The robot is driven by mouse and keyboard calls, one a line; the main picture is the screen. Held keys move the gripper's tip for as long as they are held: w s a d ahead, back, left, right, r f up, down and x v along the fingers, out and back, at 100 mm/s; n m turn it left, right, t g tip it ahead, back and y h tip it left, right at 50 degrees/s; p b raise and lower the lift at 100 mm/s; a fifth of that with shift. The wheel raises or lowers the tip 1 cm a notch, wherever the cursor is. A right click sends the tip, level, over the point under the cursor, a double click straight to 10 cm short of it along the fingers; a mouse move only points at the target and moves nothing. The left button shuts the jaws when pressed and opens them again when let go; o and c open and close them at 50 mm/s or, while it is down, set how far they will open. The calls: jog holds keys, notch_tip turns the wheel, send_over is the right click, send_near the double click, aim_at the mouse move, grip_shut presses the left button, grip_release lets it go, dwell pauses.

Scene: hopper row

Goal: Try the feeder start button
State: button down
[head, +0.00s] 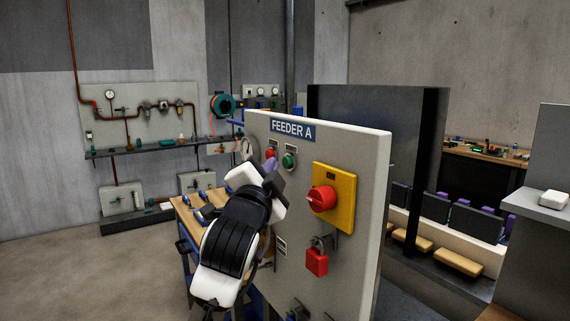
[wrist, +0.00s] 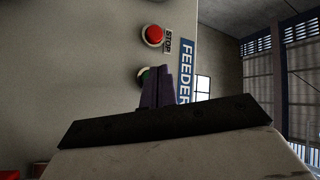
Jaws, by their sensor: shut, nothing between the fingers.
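The grey control panel (head: 350,155) bears a blue FEEDER A label (head: 292,130). On it the green button (head: 289,160) sits right of the red button (head: 270,153). My gripper (head: 270,166) is shut and empty, its purple fingertips in front of the panel near the two buttons. In the wrist view the closed fingers (wrist: 171,86) partly cover the green button (wrist: 142,73). The red button there (wrist: 153,35) is clear of them, beside a STOP plate (wrist: 167,40). I cannot tell whether the fingertips touch the green button.
A yellow switch plate with a red knob (head: 322,198) is right of my gripper on the panel. A red padlock (head: 317,262) hangs below it. A workbench (head: 188,220) stands behind my arm. Open floor (head: 80,275) lies to the left.

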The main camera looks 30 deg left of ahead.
jog(key=s, duration=0.1)
jog(key=s+a, duration=0.1)
jog(key=s, duration=0.1)
jog(key=s+a+b, duration=0.1)
jog(key=shift+s, duration=0.3)
dwell(1.1)
